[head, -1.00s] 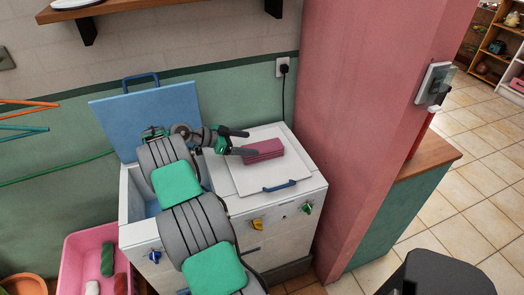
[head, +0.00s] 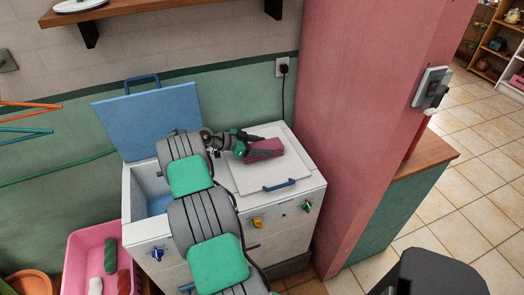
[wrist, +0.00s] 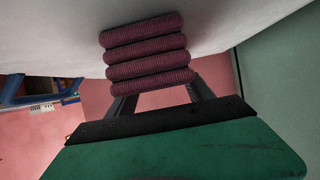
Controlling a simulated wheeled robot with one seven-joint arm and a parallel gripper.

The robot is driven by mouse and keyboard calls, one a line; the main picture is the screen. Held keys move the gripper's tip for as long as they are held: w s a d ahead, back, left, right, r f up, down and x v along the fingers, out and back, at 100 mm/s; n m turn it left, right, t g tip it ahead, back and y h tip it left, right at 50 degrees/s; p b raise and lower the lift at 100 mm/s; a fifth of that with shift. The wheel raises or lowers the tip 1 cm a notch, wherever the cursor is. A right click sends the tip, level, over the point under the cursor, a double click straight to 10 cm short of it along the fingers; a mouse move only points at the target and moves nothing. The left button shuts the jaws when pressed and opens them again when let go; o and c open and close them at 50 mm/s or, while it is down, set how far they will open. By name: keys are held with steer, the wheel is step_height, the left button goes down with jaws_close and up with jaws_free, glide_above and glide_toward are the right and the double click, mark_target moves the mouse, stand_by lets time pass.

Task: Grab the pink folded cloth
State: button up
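The pink folded cloth (head: 266,148) lies on the white lid on top of the right part of the white cabinet. In the wrist view the cloth (wrist: 146,50) shows as a stack of ribbed, dark pink layers resting against the white surface. My gripper (head: 256,147) reaches it from the left, with its fingers spread to either side of the cloth. In the wrist view the fingers of my gripper (wrist: 162,98) are wide apart, and the cloth hides part of them. I see no clear grip on the cloth.
The white lid (head: 242,180) has a blue handle (head: 282,186). A blue lid (head: 152,118) stands open over the left compartment. A pink pillar (head: 365,120) rises close on the right. A pink bin (head: 75,250) stands at lower left. A shelf (head: 120,8) hangs above.

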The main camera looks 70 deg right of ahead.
steer(key=c, duration=1)
steer(key=shift+r, duration=0.1)
